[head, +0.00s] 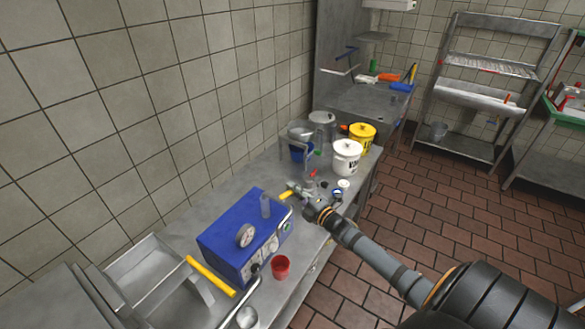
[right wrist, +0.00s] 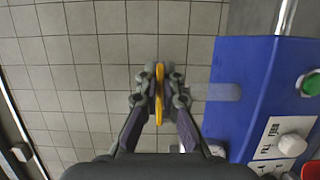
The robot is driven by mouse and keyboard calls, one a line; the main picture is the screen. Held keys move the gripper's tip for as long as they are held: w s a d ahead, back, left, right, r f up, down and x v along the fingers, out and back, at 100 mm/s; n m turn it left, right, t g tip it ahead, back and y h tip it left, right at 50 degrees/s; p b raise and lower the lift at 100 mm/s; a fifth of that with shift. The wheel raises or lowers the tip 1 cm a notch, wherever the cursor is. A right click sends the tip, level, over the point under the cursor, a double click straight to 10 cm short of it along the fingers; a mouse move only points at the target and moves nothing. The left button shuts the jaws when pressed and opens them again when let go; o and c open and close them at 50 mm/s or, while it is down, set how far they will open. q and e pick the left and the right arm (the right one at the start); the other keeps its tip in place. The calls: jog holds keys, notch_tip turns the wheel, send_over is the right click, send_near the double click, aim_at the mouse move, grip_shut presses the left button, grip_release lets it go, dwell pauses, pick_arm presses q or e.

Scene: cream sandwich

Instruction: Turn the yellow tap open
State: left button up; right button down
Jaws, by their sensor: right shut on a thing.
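The yellow tap (head: 286,195) shows as a short yellow handle at the far end of the blue machine (head: 222,238) on the steel counter. My right gripper (head: 293,188) reaches in from the lower right and is shut on it. In the right wrist view the yellow tap (right wrist: 159,90) stands upright between the closed fingers of my right gripper (right wrist: 159,100). The blue machine (right wrist: 245,95) is just to the right there. The pipe or valve body behind the handle is hidden. My left gripper is not in view.
A second, longer yellow handle (head: 210,275) lies in front of the blue machine. A red cup (head: 280,266) stands beside the machine near the counter edge. White (head: 346,158) and yellow (head: 362,137) buckets stand farther back. The tiled wall borders the counter on the left.

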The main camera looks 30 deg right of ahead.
pick_arm(q)
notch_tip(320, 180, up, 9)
jog(key=p, duration=0.6)
jog(key=shift+p, duration=0.35)
pick_arm(e)
jog(key=shift+s+a+f+m+g+h, duration=0.15)
jog(key=shift+s+m+g+h, duration=0.45)
jog(key=shift+m+h, duration=1.1)
jog(key=shift+s+a+r+m+g+h, duration=0.15)
jog(key=shift+s+m+g+h, duration=0.65)
jog(key=shift+h, duration=1.65)
jog(key=shift+s+a+f+m+g+h, duration=0.1)
jog(key=shift+s+a+m+g+h, duration=0.2)
jog(key=shift+m+h, duration=1.55)
jog(key=shift+s+d+h, duration=0.1)
jog(key=shift+h, duration=0.2)
jog(key=c, duration=1.7)
grip_release()
jog(key=shift+o, duration=1)
jog(key=shift+s, duration=0.1)
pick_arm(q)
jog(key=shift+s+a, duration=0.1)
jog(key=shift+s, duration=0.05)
pick_arm(e)
jog(key=shift+n, duration=0.25)
